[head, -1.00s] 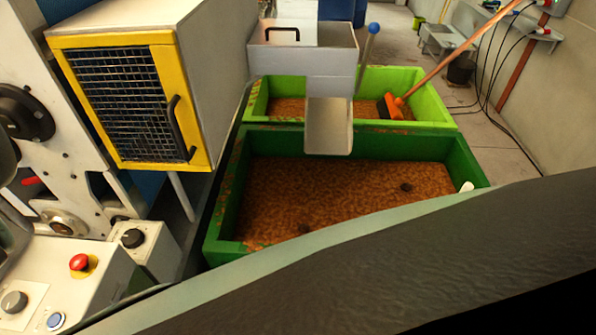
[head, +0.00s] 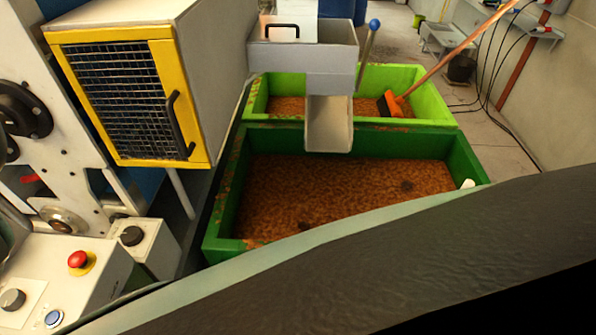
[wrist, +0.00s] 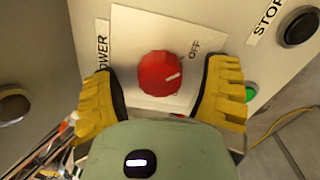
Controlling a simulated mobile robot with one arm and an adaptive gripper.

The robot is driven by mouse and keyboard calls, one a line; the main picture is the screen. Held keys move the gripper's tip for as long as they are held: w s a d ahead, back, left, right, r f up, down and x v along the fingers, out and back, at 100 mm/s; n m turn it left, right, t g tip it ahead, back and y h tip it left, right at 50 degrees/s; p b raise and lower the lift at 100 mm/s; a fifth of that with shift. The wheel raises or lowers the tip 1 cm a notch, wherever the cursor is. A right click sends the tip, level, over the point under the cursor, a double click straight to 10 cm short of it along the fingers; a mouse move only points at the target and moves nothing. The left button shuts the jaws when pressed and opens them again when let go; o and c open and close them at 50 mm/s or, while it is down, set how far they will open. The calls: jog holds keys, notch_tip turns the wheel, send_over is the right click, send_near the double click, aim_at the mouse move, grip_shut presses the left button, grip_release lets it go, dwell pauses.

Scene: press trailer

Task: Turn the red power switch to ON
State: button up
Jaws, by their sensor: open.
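The red power switch (wrist: 160,74) is a round knob on a pale plate, under a "POWER" label. Its white mark points right and slightly up, toward the printed "OFF" (wrist: 193,47). An ON label is not visible. My gripper (wrist: 160,71) is open, with one yellow ridged finger left of the knob and one right of it. Gaps show between the fingers and the knob; contact is not seen. The switch and the gripper cannot be made out in the head view.
A black button (wrist: 301,27) by a "STOP" label and a green button (wrist: 248,93) lie right of the switch. The head view shows a red mushroom button (head: 78,259), a yellow-framed cage (head: 125,95) and green bins (head: 228,215).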

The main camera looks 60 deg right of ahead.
jog(key=shift+c, duration=0.3)
jog(key=c, duration=1.2)
jog(key=shift+m, duration=0.3)
jog(key=m, duration=0.2)
jog(key=m+b, duration=0.1)
jog(key=shift+w+d+f+m, duration=0.1)
jog(key=shift+w+m, duration=0.05)
jog(key=shift+m, duration=0.25)
jog(key=m+b, duration=0.1)
jog(key=m, duration=0.8)
jog(key=shift+b, duration=0.4)
jog(key=shift+m, duration=2.3)
